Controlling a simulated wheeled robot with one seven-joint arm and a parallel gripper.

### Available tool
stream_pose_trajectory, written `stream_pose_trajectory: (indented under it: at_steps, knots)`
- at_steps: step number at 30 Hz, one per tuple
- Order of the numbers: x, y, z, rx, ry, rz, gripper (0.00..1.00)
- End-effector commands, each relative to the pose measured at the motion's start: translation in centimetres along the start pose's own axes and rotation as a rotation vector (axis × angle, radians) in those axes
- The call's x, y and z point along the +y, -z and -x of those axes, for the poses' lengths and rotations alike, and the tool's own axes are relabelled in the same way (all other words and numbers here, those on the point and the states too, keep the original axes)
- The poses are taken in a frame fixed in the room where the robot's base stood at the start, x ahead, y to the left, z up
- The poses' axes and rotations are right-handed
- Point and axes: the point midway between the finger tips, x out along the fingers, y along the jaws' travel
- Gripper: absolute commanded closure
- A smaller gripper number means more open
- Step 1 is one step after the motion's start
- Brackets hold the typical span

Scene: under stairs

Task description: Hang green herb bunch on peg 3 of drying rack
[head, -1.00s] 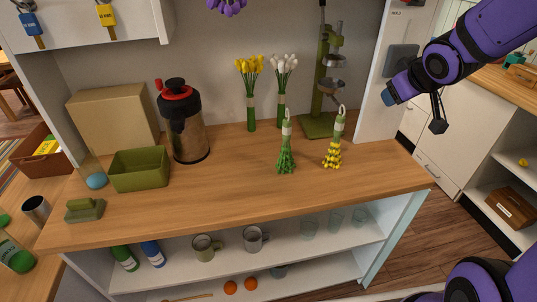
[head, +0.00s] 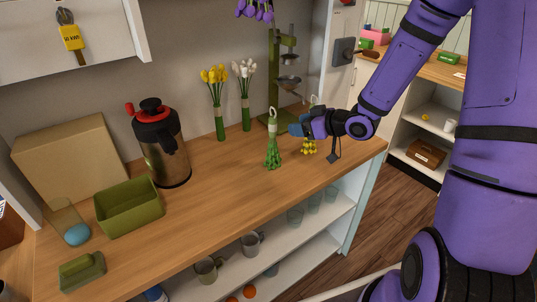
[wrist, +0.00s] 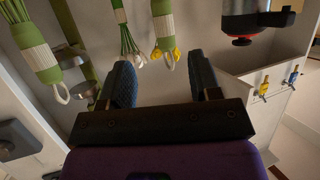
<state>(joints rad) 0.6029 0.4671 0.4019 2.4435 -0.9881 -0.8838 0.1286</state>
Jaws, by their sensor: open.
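The green herb bunch (head: 273,150) stands upright on the wooden counter, a pale band and white loop at its top. My gripper (head: 297,128) is open, just right of and above it, apart from it in the picture. A yellow-tipped bunch (head: 309,147) is right behind my gripper and partly hidden by it. In the wrist view, which looks upside down, my gripper's fingers (wrist: 162,82) are spread with nothing between them. A looped bunch (wrist: 36,45) shows at left there; I cannot tell which one. Purple flowers (head: 255,10) hang at the top edge; the rack's pegs are not visible.
Yellow flowers (head: 215,100) and white flowers (head: 244,95) stand behind the bunches, with a green press (head: 273,75) at the back. A flask (head: 161,145), green bin (head: 128,207) and cardboard box (head: 68,160) fill the left. The middle front of the counter (head: 215,195) is clear.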

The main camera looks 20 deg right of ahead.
Motion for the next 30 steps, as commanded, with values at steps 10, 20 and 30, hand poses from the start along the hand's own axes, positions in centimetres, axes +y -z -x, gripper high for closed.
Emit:
stream_pose_trajectory:
  at_steps: [10, 20, 30]
  knots:
    - [-0.1, -0.1, -4.5, -0.002, 0.001, 0.000, 0.43]
    - [-0.6, -0.2, -7.7, -0.003, 0.002, 0.000, 0.43]
    - [-0.6, -0.2, -10.1, -0.003, -0.001, 0.001, 0.43]
